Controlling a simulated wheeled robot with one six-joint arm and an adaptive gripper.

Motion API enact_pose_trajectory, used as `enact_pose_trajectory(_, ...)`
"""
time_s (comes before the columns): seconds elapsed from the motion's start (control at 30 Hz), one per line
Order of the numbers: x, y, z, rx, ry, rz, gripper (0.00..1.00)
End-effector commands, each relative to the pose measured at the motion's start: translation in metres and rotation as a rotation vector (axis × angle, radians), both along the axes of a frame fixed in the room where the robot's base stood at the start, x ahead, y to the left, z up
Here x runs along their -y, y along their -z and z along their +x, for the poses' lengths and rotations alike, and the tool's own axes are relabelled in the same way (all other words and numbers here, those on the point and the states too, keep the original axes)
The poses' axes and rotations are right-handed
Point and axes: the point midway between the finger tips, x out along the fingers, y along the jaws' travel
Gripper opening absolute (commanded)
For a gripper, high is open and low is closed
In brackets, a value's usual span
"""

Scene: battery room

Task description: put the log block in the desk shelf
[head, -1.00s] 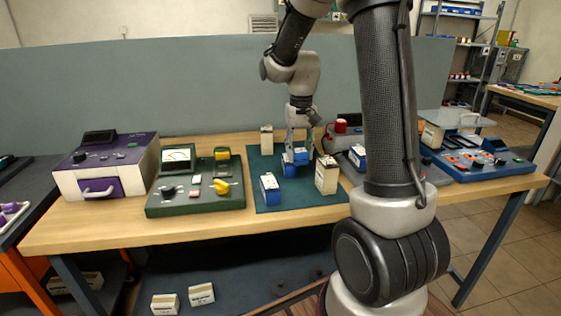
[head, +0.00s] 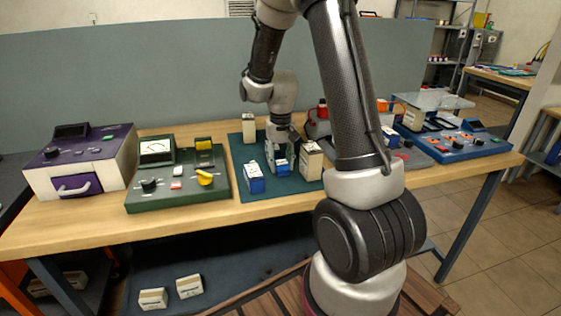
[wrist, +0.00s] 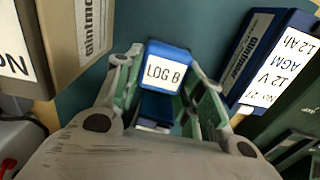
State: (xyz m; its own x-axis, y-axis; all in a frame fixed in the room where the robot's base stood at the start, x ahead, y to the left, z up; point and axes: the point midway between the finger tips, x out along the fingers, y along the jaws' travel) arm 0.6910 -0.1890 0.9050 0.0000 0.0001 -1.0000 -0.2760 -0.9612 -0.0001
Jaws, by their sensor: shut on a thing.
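The log block (head: 283,166) is small and blue, with a white label reading "LOG B" in the wrist view (wrist: 165,68). My gripper (head: 278,160) is shut on it, one green-padded finger on each side. It is over the dark green mat, between a blue battery and a cream one; whether the block touches the mat I cannot tell. A dark shelf (head: 225,262) runs under the desk, with two cream boxes at its front. A clear raised shelf (head: 434,99) stands at the desk's right. Which one is the desk shelf I cannot tell.
A blue battery (head: 254,180) and a cream battery (head: 311,160) flank my gripper closely; another cream one (head: 248,127) stands behind. A green panel (head: 178,185) and a purple-and-white unit (head: 79,166) fill the desk's left. A blue panel (head: 455,143) lies at right.

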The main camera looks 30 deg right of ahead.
Motion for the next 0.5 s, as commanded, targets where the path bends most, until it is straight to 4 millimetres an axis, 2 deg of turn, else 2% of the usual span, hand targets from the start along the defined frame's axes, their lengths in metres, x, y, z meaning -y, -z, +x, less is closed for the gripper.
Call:
enact_pose_trajectory(0.17,0.0000,0.0029,0.0000,0.000,0.000,0.000,0.11)
enact_pose_trajectory(0.2,0.0000,0.0024,0.0001,0.000,0.000,0.000,0.46)
enact_pose_trajectory(0.3,0.0000,0.0022,0.0001,0.000,0.000,0.000,0.60)
enact_pose_trajectory(0.5,0.0000,0.0022,0.0001,0.000,0.000,0.000,0.60)
